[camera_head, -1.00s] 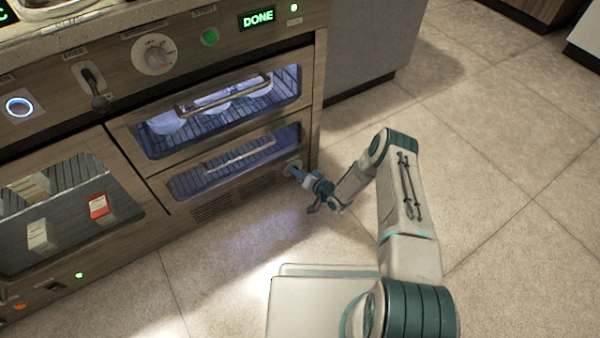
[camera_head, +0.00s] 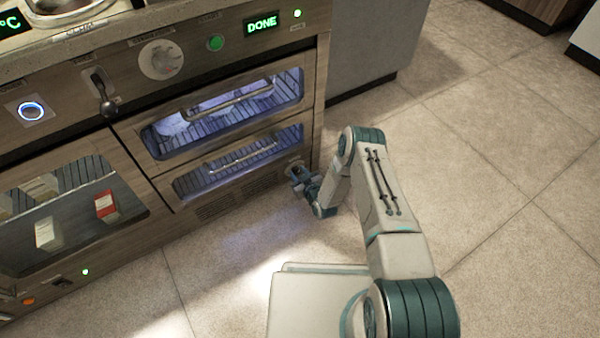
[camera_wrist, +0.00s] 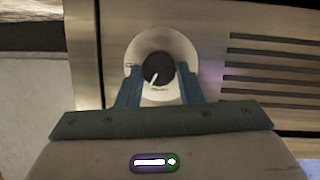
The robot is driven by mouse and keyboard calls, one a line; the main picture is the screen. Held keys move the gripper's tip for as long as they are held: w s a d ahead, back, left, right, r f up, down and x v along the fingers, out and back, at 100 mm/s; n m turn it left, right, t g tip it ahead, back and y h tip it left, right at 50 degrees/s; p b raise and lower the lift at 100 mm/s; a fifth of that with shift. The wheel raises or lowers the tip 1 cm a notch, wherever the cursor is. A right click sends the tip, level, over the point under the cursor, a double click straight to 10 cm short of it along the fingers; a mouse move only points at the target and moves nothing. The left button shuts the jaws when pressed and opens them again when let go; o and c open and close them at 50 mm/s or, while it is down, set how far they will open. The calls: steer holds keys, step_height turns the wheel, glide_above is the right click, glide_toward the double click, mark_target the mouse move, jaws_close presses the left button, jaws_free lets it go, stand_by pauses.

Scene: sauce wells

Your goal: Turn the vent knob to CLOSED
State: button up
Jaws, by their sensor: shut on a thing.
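The vent knob (camera_wrist: 158,66) is a dark round knob with a white pointer line on a pale round dial plate (camera_wrist: 178,42). In the wrist view its pointer slants down and a little left. Small labels sit left of and below the knob, too small to read. My gripper (camera_wrist: 160,75) has one blue finger on each side of the knob and is shut on it. In the head view my gripper (camera_head: 299,178) is at the oven's lower right corner and hides most of the knob.
Vent slots (camera_wrist: 285,70) lie right of the dial in the wrist view. The oven's lower drawer (camera_head: 240,160) and upper drawer (camera_head: 225,115) are shut above the slots. A display reads DONE (camera_head: 262,25). The tiled floor (camera_head: 500,180) to the right is clear.

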steer(key=n, duration=0.2)
steer(key=n+t+h, duration=0.1)
steer(key=shift+f+n+t, duration=0.15)
steer(key=shift+n+t, duration=0.15)
steer(key=shift+n, duration=0.1)
stand_by(0.4)
steer(key=o, duration=1)
steer(key=shift+d, duration=0.1)
steer(key=shift+c, duration=0.2)
steer(key=shift+s+a, duration=0.15)
steer(key=shift+a, duration=0.05)
steer(key=shift+s, duration=0.25)
steer(key=p+v, duration=0.5)
steer(key=v, duration=0.8)
steer(key=shift+p, duration=0.35)
